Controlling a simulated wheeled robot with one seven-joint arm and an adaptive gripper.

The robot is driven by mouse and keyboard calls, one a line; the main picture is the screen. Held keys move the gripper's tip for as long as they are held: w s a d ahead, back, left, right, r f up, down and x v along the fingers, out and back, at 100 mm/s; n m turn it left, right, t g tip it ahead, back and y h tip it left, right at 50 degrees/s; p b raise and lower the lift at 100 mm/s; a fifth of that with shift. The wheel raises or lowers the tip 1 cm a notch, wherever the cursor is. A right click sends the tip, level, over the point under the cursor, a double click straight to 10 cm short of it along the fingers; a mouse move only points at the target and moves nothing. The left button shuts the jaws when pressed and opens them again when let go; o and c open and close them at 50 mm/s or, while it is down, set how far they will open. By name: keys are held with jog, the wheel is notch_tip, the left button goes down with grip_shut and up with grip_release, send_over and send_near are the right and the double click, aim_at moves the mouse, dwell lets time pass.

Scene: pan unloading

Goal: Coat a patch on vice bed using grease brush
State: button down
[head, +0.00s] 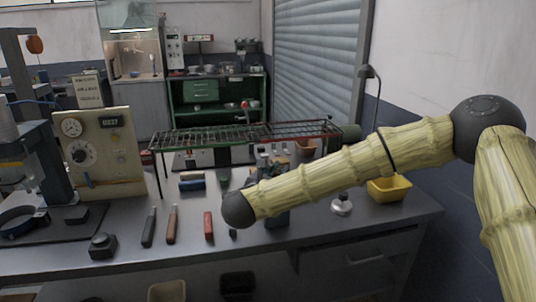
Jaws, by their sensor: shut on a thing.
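A blue-grey block shows below my forearm, with metal parts (263,163) above it. It may be the vice (278,219), but my forearm crosses in front and hides most of it. I cannot make out the vice bed or a patch on it. I cannot identify the grease brush. My arm reaches in from the right, and its dark rounded joint is over the middle of the bench. My gripper does not show; it may be hidden behind the arm.
The grey bench (330,240) carries several handled tools at the front, including a red one (208,225). A wire rack (215,137) stands behind. A gauge box (100,155) is at left, a yellow bin (390,187) at right. The front right of the bench is mostly clear.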

jog(key=shift+s+a+f+b, duration=0.1)
jog(key=shift+a+b, duration=0.1)
jog(key=shift+a, duration=0.15)
jog(key=shift+s+a+b, duration=0.1)
jog(key=shift+a+b, duration=0.05)
jog(key=shift+a, duration=0.2)
jog(key=shift+s+a+r, duration=0.1)
jog(key=shift+a+r, duration=0.1)
jog(key=shift+a, duration=0.15)
notch_tip(320, 180, up, 8)
jog(key=shift+p, duration=0.35)
jog(key=shift+f, duration=0.1)
jog(key=shift+w+f+n+g+y+p, duration=0.25)
jog(key=shift+f+n+g+y+p, duration=0.15)
jog(key=shift+p, duration=0.35)
